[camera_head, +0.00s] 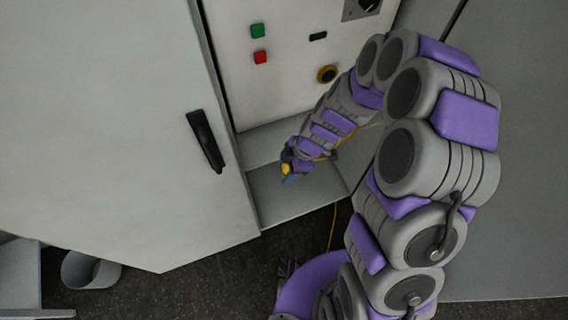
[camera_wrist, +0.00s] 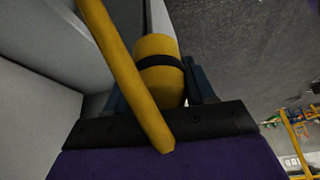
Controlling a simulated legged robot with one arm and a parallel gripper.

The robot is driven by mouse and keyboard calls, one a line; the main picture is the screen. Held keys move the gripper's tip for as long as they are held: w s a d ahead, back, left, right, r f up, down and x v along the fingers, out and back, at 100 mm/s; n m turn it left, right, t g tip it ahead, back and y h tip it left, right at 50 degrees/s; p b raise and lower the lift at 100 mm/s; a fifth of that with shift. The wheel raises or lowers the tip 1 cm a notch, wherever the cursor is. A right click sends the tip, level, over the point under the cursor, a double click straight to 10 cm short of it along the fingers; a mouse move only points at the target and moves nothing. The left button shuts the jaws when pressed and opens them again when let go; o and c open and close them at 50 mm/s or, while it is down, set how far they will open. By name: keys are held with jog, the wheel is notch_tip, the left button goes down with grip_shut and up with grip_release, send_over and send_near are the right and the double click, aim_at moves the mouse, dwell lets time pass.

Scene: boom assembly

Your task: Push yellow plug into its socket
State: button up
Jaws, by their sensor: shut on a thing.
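The yellow plug (camera_wrist: 157,68) with a black band sits between the two dark fingers of my gripper (camera_wrist: 158,88) in the wrist view. My gripper is shut on it. A thick yellow cable (camera_wrist: 122,70) crosses in front of the plug and hides part of its left side. In the head view, my gripper (camera_head: 289,176) holds the yellow plug (camera_head: 286,169) over the grey ledge at the cabinet's bottom. A round yellow-rimmed fitting with a dark centre (camera_head: 327,74), which looks like the socket, is on the white panel above. The plug and fitting are clearly apart.
The panel carries a green button (camera_head: 257,31), a red button (camera_head: 260,57) and a dark slot (camera_head: 318,36). An open cabinet door with a black handle (camera_head: 206,141) stands left. The yellow cable (camera_head: 333,228) hangs towards the floor. A grey bin (camera_head: 90,270) lies lower left.

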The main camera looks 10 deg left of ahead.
jog(key=shift+w, duration=0.1)
jog(key=shift+w+d+r+m, duration=0.15)
jog(key=shift+w+d+m, duration=0.05)
jog(key=shift+w+m, duration=0.1)
jog(key=w+d+r+m+t+h, duration=0.1)
jog(key=w+d+r+m+t, duration=0.1)
jog(key=w+d+r+m, duration=0.2)
jog(key=w+d+r+m+t+h, duration=0.2)
jog(key=w+d+r+m, duration=0.2)
jog(key=d+m, duration=0.5)
jog(key=w+d+r+m+t+h, duration=0.1)
jog(key=w+d+r+m+t, duration=0.1)
jog(key=w+d+r+m, duration=0.2)
jog(key=w+d+m, duration=0.2)
jog(key=m, duration=0.2)
jog(key=shift+d+t, duration=0.3)
jog(key=shift+d, duration=0.1)
jog(key=shift+w, duration=0.1)
